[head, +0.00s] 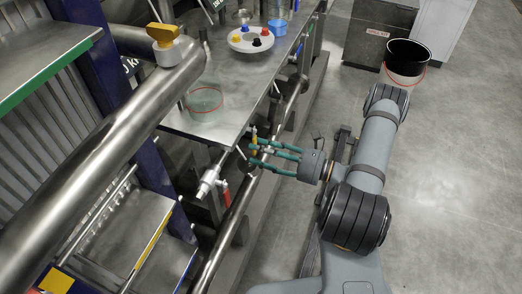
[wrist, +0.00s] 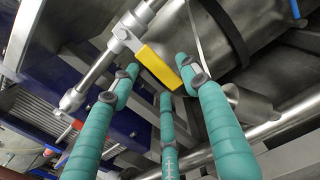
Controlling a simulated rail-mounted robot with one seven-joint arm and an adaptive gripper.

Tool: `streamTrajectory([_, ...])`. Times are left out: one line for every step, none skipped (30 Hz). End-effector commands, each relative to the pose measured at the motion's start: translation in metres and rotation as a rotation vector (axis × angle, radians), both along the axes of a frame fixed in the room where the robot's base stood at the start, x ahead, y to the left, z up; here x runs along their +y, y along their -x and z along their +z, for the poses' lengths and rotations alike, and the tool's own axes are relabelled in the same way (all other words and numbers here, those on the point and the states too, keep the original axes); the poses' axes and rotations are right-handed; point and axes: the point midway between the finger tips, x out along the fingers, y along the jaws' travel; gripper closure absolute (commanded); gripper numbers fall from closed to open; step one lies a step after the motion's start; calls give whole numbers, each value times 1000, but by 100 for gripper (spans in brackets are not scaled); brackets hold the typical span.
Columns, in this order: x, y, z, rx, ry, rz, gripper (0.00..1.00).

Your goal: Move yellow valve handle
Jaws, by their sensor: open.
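A yellow valve handle (wrist: 158,66) shows in the wrist view as a flat bar on a silver valve, slanting down to the right. My gripper (wrist: 160,80) has three teal fingers spread open, with nothing held between them. The handle lies between and beyond the fingertips; its lower right end appears close to the right fingertip, and I cannot tell whether they touch. In the head view my gripper (head: 257,149) is beside the steel table's lower edge, where only a small yellow part shows by the fingertips. Another yellow handle (head: 163,33) sits on top of the large pipe, far from my gripper.
A steel table (head: 205,125) holds a clear red-rimmed container (head: 204,100), a white disc with coloured knobs (head: 251,40) and a blue cup (head: 278,27). A red-handled valve (head: 225,191) and pipes lie close below my gripper.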

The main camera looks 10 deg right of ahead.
Motion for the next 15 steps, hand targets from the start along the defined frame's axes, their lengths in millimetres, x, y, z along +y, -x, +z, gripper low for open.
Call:
streamTrajectory([-2, 0, 0, -1, 1, -2, 54])
streamTrajectory([-3, 1, 0, 0, 0, -3, 54])
streamTrajectory([-7, 2, 0, 0, 0, -4, 54])
streamTrajectory([-10, 3, 0, 0, 0, -5, 54])
streamTrajectory([-13, 5, 0, -1, 1, -5, 54])
streamTrajectory([-19, 8, 0, -1, 1, -6, 54])
streamTrajectory([-24, 11, 0, -1, 1, -7, 54])
streamTrajectory([-29, 14, 0, -1, 1, -7, 54])
streamTrajectory([-37, 17, 0, -1, 1, -8, 54])
streamTrajectory([-43, 21, 0, -1, 1, -7, 54])
streamTrajectory([-49, 24, 0, -1, 1, -8, 54])
streamTrajectory([-56, 29, 0, -2, 1, -7, 54])
streamTrajectory([-62, 32, 0, -2, 1, -6, 54])
streamTrajectory([-67, 35, 0, -1, 1, -5, 54])
streamTrajectory([-74, 39, 0, -1, 1, -6, 54])
